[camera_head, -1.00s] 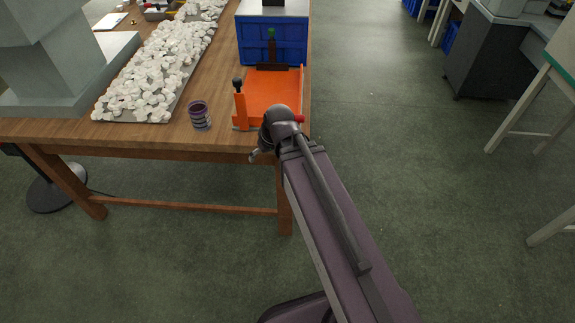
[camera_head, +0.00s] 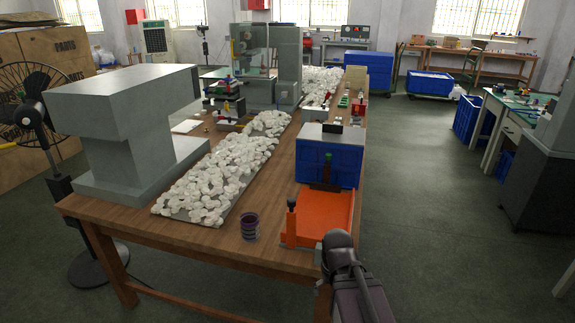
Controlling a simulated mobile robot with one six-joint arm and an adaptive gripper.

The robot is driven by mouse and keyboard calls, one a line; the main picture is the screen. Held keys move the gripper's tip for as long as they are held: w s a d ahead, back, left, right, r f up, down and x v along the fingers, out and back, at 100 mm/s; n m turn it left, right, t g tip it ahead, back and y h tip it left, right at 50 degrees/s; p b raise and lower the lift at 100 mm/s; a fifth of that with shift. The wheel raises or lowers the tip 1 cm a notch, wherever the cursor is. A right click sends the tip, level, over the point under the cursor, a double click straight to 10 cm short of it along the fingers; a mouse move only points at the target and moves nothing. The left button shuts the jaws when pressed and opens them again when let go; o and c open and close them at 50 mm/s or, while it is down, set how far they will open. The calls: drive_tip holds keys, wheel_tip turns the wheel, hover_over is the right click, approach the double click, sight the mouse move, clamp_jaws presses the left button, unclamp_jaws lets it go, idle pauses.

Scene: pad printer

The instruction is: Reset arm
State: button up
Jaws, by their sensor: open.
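My arm rises from the bottom edge, right of centre, and ends at the near right corner of the wooden table (camera_head: 275,222). My gripper (camera_head: 322,282) shows only as a small part at the left of the arm's end, by the table's front edge. Most of it is hidden by the arm. It is open, and I see nothing held. An orange tray (camera_head: 322,213) with upright posts lies on the table just behind and left of the arm's end. I cannot tell whether they touch.
A purple cup (camera_head: 249,227) stands left of the orange tray. A blue bin (camera_head: 312,162) is behind it. White parts (camera_head: 205,188) cover a long strip. A large grey machine (camera_head: 135,120) fills the table's left side. The floor (camera_head: 425,200) to the right is clear.

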wheel_tip(320, 180, up, 15)
drive_tip(key=p, duration=1.4)
